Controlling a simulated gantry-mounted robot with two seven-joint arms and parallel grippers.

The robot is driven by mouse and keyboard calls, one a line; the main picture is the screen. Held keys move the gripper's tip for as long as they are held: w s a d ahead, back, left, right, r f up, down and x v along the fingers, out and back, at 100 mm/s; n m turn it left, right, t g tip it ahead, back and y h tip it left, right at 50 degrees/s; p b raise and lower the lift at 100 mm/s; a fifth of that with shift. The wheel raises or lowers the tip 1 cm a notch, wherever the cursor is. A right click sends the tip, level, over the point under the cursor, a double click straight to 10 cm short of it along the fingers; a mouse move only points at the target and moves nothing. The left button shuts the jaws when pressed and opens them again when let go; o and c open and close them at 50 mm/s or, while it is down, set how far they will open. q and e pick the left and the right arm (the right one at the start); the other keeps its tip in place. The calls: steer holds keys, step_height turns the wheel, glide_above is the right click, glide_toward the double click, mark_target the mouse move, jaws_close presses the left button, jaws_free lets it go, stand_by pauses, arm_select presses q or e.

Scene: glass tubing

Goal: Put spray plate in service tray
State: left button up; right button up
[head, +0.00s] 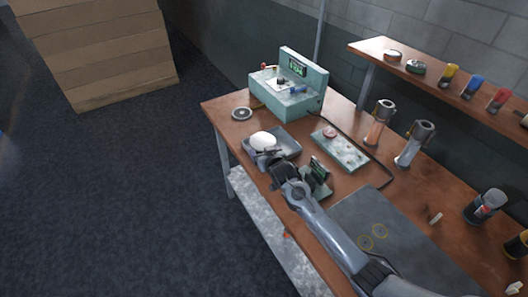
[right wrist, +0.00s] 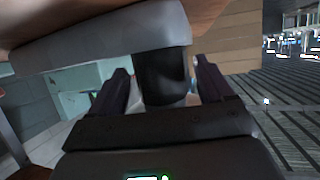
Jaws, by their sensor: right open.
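A shallow grey-blue tray (head: 287,146) lies near the table's left front edge, and I take it for the service tray. A white rounded object (head: 262,139) is at its left part. A dark round disc with a pale rim (head: 241,114) lies flat near the table corner. I cannot tell which of these, if either, is the spray plate. My right gripper (head: 262,157) is open at the tray's front edge, close to the white object. In the right wrist view, a dark cylinder-like part (right wrist: 165,78) shows between the open fingers (right wrist: 165,88). My left gripper is not in view.
A teal machine with a display (head: 296,98) stands behind the tray. A pale green tray with small parts (head: 340,151) lies to the right, near a small dark green stand (head: 318,178). A grey mat (head: 385,228) lies in front.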

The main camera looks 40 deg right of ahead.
steer(key=shift+r, duration=0.1)
steer(key=shift+s+a+r, duration=0.1)
steer(key=shift+s+r, duration=0.2)
steer(key=shift+s, duration=0.1)
steer(key=p+v, duration=0.2)
steer(key=v, duration=0.9)
